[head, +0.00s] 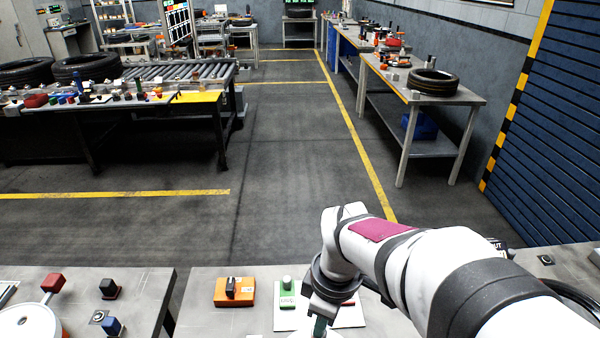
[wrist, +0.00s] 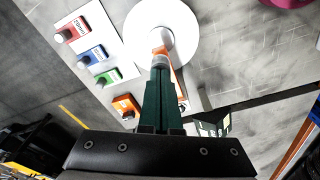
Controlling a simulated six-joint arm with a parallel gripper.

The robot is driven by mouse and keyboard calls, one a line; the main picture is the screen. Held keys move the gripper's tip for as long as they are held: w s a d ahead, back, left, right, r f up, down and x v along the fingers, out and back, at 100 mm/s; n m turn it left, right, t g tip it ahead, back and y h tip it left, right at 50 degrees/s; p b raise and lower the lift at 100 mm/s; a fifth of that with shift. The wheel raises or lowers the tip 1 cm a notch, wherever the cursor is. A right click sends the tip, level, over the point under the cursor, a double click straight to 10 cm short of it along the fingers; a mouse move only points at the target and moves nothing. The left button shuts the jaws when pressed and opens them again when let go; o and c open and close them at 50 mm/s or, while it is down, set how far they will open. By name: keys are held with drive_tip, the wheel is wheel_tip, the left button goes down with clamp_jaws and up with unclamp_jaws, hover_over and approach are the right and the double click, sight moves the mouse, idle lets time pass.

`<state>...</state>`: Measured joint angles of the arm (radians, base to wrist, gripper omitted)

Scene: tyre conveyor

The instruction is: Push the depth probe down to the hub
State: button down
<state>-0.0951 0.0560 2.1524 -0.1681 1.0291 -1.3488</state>
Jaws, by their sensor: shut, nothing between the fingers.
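In the wrist view a white disc (wrist: 190,45) lies on the grey table, with an upright post with a pale rounded knob (wrist: 160,37) over it and orange below the knob. This looks like the depth probe at the hub, though I cannot be sure. My gripper (wrist: 160,64) has dark green fingers closed together with nothing between them. Its tips overlap the knob's near side; I cannot tell whether they touch. How far the probe is down is hidden behind the fingers.
Beside the disc stand red (wrist: 70,30), blue (wrist: 92,54) and green (wrist: 108,77) blocks with grey knobs, and an orange block (wrist: 125,104). The orange block (head: 235,292) and green block (head: 287,294) also show in the head view. A gap separates the left table (head: 135,300).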

drive_tip(key=shift+f, duration=1.35)
drive_tip(key=d, duration=0.1)
drive_tip(key=s+d+r, duration=0.1)
drive_tip(key=shift+s+d, duration=0.2)
drive_tip(key=shift+d, duration=0.15)
drive_tip(key=shift+r, duration=0.1)
wheel_tip(320, 180, up, 16)
drive_tip(key=d, duration=0.1)
drive_tip(key=shift+s+d+f, duration=0.2)
drive_tip(key=shift+s, duration=0.15)
drive_tip(key=s+a+f+m, duration=0.2)
drive_tip(key=s+f+m, duration=0.9)
drive_tip(key=s+m, duration=0.4)
drive_tip(key=m, duration=0.3)
drive_tip(key=shift+a+f+g+y, duration=0.2)
drive_tip(key=shift+a+g+y, duration=0.2)
